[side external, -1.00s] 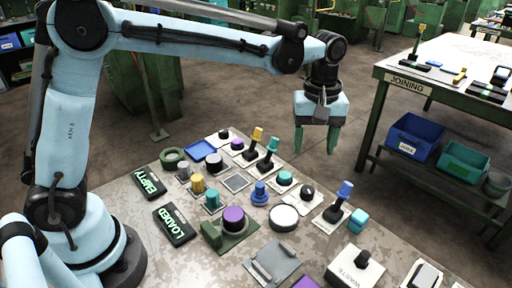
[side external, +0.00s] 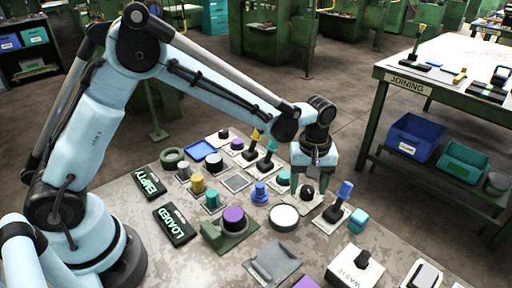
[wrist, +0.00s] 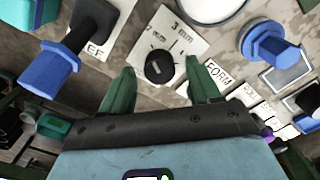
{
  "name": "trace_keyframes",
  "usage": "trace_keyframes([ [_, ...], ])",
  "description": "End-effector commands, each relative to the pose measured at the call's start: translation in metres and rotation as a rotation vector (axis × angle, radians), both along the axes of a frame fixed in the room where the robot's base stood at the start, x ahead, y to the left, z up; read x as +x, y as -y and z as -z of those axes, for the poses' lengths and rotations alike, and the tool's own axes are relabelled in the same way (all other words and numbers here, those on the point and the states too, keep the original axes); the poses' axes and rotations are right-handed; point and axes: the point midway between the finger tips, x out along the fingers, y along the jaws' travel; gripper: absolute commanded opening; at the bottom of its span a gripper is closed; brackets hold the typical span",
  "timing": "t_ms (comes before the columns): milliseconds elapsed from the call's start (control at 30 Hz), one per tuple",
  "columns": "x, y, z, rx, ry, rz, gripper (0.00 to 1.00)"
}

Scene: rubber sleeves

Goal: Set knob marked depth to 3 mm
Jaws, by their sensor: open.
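A round black knob (wrist: 159,67) sits on a pale square plate (wrist: 172,22) printed "2 mm" and "3 mm" in the wrist view. A small light mark shows on the knob, but I cannot tell which label it points to. No "depth" marking is readable. In the side view the knob (side external: 307,192) stands right below my gripper (side external: 314,172). In the wrist view my gripper (wrist: 157,72) is open, with one green finger on each side of the knob. I see gaps between the fingers and the knob; their height above the plate is unclear.
A blue-topped lever (side external: 340,199) stands close on one side, and a teal button (side external: 284,178) on the other. A white round button (side external: 284,217) and a blue knob (side external: 260,193) are near. Label plates (wrist: 225,82) lie beside the right finger. The bench is crowded with other controls.

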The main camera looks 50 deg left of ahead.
Motion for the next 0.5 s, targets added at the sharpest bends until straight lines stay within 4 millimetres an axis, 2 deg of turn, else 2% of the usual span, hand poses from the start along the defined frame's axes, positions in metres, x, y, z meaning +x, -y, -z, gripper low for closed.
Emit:
trace_keyframes([
  [267, 0.0001, 0.0001, 0.0018, 0.0, 0.0, 0.0, 0.62],
  [367, 0.0001, 0.0001, 0.0017, 0.0, 0.0, 0.0, 0.5],
  [500, 0.0001, 0.0001, 0.0015, 0.0, 0.0, 0.0, 0.28],
])
